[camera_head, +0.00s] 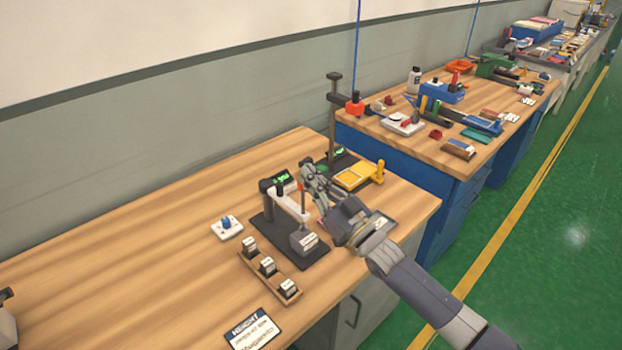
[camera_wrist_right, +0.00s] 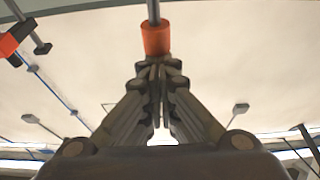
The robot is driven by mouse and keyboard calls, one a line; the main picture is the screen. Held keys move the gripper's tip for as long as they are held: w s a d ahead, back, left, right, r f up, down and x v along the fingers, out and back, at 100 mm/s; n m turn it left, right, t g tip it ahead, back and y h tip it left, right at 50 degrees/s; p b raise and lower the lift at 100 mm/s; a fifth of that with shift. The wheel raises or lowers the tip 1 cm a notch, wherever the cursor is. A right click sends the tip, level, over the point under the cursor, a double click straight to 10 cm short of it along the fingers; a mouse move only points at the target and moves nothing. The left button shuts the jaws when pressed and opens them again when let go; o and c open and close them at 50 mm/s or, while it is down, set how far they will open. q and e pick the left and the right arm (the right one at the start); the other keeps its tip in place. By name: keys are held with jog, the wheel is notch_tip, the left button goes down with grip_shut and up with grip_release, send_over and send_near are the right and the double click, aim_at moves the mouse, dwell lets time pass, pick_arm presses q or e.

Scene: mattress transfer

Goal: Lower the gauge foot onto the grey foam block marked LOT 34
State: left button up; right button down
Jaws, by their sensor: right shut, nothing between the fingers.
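A gauge stands on a black base (camera_head: 262,228) on the near wooden bench, with a dark column, a green-lit display (camera_head: 282,179) and a white arm (camera_head: 288,206). A grey block (camera_head: 304,243) with a pale label sits on the base's front part; the label is too small to read. My right gripper (camera_head: 306,176) is shut and empty beside the gauge's upper part. In the right wrist view its closed fingertips (camera_wrist_right: 157,66) are just below an orange cylinder (camera_wrist_right: 156,38) on a grey rod; contact is unclear. The gauge foot is hard to make out. My left gripper is not clearly visible.
A wooden rack (camera_head: 270,276) holds several dark labelled blocks in front of the gauge. A white plate with a blue knob (camera_head: 227,226) lies to the left, a yellow device (camera_head: 358,175) behind right. A printed card (camera_head: 253,331) lies near the front edge.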

notch_tip(320, 180, down, 2)
jog(key=shift+f+b, duration=0.25)
jog(key=shift+b, duration=0.45)
jog(key=s+d, duration=0.6)
jog(key=s, duration=0.1)
jog(key=shift+s+r, duration=0.2)
jog(key=shift+r, duration=0.2)
